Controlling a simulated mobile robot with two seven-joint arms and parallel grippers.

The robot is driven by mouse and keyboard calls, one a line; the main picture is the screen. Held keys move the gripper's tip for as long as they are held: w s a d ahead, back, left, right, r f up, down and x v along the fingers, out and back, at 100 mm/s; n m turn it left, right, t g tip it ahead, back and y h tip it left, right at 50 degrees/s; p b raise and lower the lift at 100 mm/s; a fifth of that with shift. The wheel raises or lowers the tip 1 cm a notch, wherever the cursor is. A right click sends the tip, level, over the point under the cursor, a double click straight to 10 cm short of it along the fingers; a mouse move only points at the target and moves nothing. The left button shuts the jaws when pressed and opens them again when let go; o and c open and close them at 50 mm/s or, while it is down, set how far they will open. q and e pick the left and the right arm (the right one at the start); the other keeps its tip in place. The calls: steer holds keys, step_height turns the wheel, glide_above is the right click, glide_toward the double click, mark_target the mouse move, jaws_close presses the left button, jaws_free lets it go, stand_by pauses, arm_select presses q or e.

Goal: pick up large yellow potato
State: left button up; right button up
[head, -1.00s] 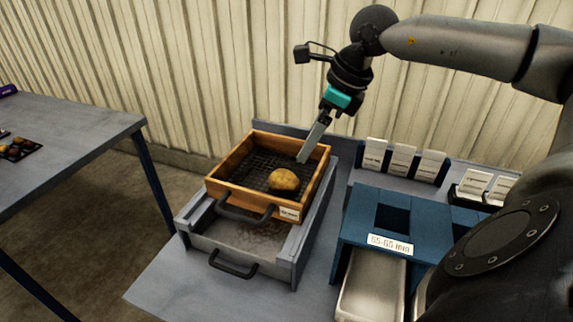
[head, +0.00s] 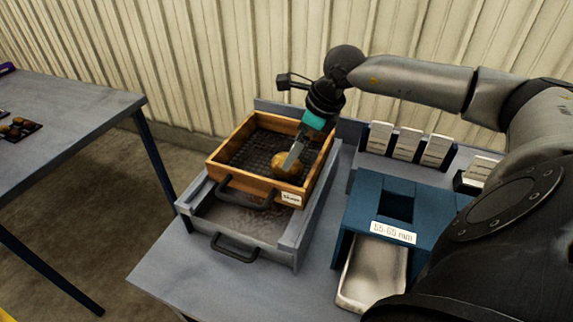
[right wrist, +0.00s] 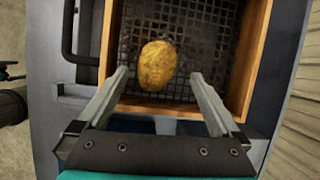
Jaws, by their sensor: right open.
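A large yellow potato (head: 284,166) lies on the dark wire mesh in the wooden sieve box (head: 229,176), near its front right corner. It also shows in the right wrist view (right wrist: 157,66), just ahead of the fingertips. My right gripper (head: 291,158) comes down from above at the box's right side, and in the head view a finger covers part of the potato. In the right wrist view the right gripper (right wrist: 158,77) is open, with one finger on either side of the potato's near end and gaps between. My left gripper is not in view.
The sieve box sits on a grey tray frame (head: 300,230) with a dark handle. To the right stand a blue chute labelled 55-65 mm (head: 365,205) and a metal bin (head: 371,273). White cards (head: 407,143) stand behind. Another table (head: 65,130) is at left.

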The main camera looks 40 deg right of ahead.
steer(key=x, duration=0.5)
steer(key=shift+s+a+p, duration=0.1)
steer(key=shift+s+p, duration=0.05)
steer(key=shift+p, duration=0.15)
steer(key=c, duration=1.5)
steer(key=shift+r, duration=0.1)
